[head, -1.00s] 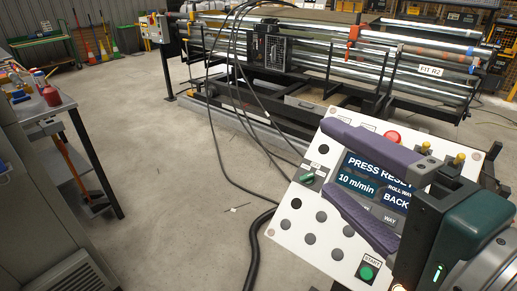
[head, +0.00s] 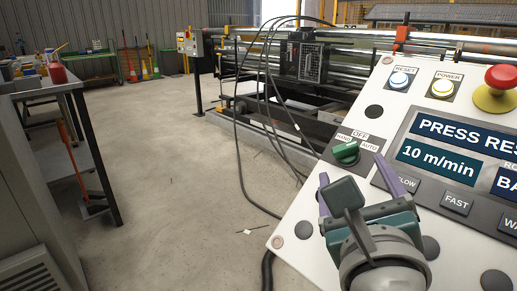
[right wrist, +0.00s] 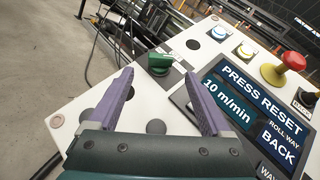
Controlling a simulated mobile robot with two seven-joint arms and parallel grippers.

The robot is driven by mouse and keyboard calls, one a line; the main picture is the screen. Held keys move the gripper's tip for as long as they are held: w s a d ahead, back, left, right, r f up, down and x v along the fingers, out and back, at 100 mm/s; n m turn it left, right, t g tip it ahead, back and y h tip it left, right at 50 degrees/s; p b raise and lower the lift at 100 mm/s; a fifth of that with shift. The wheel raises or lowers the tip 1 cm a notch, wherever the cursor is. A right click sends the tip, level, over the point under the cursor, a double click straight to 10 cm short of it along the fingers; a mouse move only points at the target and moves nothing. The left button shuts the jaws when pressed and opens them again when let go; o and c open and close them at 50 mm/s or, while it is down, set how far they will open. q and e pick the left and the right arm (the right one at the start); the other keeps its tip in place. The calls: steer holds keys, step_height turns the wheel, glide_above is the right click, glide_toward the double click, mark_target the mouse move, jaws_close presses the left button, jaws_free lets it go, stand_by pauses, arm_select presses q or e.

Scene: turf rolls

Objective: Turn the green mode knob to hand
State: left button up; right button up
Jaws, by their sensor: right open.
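The green mode knob (head: 346,152) sits on the upper left of the white control panel (head: 300,228). HAND is printed to its left, OFF above it and AUTO to its right. Its exact setting is hard to read. My right gripper (head: 356,182) is open and empty, just below the knob in the head view, its purple fingers pointing up at it. In the right wrist view the knob (right wrist: 160,64) lies just beyond and between the tips of the open right gripper (right wrist: 159,76), seemingly not touched. My left gripper is not in view.
The panel bears a red stop button (head: 501,77), a white power button (head: 442,88), a blue-lit reset button (head: 399,79) and a display (head: 438,160). Black cables (head: 268,90) hang behind its left edge.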

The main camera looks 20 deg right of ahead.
mark_target(346, 151)
steer(key=x, duration=0.8)
steer(key=shift+w+d, duration=0.1)
steer(key=shift+c, duration=0.3)
